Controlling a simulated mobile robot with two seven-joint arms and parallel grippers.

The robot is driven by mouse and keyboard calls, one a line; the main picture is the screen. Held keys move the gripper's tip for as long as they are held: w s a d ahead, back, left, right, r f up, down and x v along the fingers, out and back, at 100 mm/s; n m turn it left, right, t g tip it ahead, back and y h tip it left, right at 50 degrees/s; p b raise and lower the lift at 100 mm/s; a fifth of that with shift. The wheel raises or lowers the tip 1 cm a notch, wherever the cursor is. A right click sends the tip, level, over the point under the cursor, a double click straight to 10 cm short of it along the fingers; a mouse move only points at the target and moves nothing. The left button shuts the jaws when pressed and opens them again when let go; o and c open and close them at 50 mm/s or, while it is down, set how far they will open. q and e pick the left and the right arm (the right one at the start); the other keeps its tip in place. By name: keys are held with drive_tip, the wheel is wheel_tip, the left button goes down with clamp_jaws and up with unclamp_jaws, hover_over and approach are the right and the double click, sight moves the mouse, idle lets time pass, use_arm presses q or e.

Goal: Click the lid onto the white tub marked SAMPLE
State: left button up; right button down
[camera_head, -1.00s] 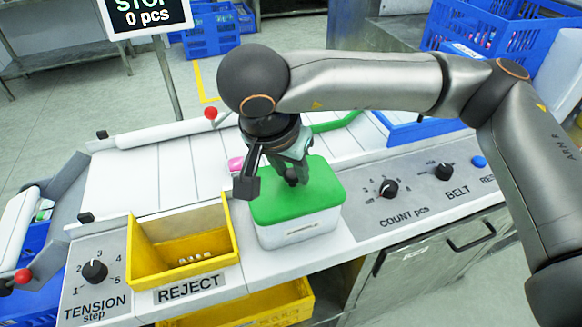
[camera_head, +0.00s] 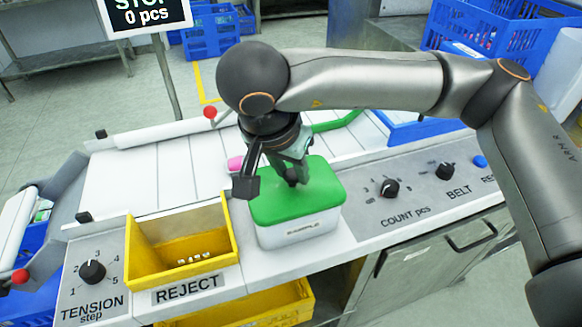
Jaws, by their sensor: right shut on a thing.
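The white tub (camera_head: 300,231) with a SAMPLE label on its front stands on the white machine top, right of the yellow REJECT bin. The green lid (camera_head: 318,200) lies over the tub's top and looks about level. Whether its rim is clicked down all round cannot be told. My right gripper (camera_head: 291,178) points down at the middle of the lid and is shut, apparently on a part of the lid; the wrist hides the grip. My left gripper is not in view.
The yellow REJECT bin (camera_head: 142,262) with small pale pieces stands left of the tub. Behind lies the white slatted belt (camera_head: 125,187) with a pink object (camera_head: 235,163). The control panel with the COUNT knob (camera_head: 390,188) is at the right.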

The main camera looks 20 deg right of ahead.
unclamp_jaws()
idle(0.6)
drive_tip(key=shift+r, duration=0.1)
drive_tip(key=shift+r+p, duration=2)
drive_tip(key=shift+r, duration=1.4)
clamp_jaws()
